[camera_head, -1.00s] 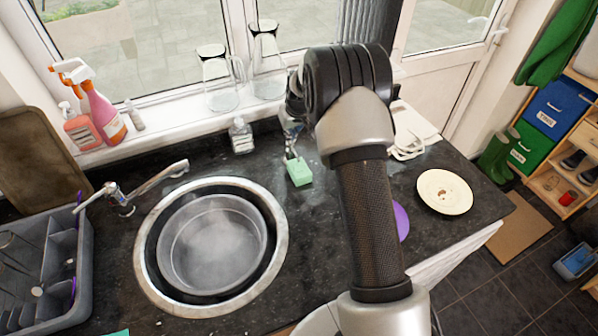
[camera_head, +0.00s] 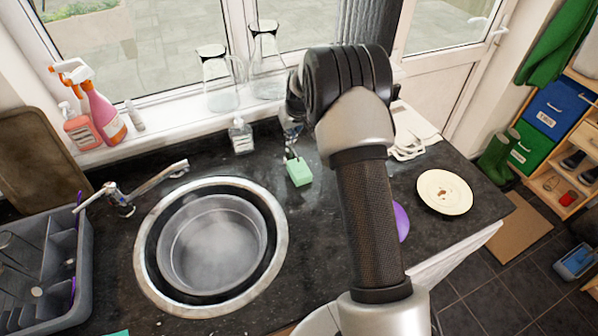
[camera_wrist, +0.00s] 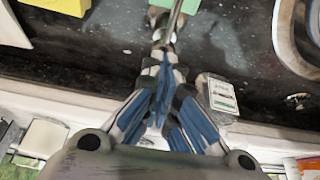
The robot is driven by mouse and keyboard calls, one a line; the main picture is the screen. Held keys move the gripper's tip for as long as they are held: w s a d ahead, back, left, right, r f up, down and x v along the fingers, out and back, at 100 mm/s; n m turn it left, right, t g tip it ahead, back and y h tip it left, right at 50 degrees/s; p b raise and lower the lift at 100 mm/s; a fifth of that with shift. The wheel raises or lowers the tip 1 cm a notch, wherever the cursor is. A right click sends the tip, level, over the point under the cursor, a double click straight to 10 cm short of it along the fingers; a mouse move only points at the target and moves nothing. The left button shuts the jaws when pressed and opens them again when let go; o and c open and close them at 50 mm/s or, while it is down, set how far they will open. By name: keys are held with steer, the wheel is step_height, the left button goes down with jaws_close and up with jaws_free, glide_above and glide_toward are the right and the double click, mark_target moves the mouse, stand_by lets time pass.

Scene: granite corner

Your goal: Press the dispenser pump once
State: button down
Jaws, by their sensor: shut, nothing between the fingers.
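A small clear bottle with a pale label (camera_head: 241,137) stands on the counter by the window sill, behind the sink. It looks like the dispenser; its top is small and hard to make out. It also shows in the wrist view (camera_wrist: 219,96), right of my fingers and apart from them. My gripper (camera_head: 291,128) is mostly hidden behind my wrist in the head view. In the wrist view my gripper (camera_wrist: 165,62) is shut and empty, its blue-sided fingers together. A silver object with a thin rod (camera_wrist: 163,38) lies just beyond the fingertips; contact cannot be told.
A green sponge block (camera_head: 299,172) sits on the counter below my gripper. The round sink (camera_head: 279,270) and tap (camera_head: 160,180) are to the left. Glass vessels (camera_head: 222,85) and spray bottles (camera_head: 100,112) line the sill. A cream plate (camera_head: 444,192) lies right.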

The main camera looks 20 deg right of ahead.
steer(key=shift+f, duration=0.2)
steer(key=shift+f+b, duration=1.15)
steer(key=shift+f, duration=0.2)
steer(key=shift+s, duration=0.1)
steer(key=shift+r, duration=0.1)
steer(key=shift+r+p, duration=0.8)
steer(key=shift+r, duration=0.55)
steer(key=shift+r+p, duration=1.4)
steer(key=shift+r, duration=1.6)
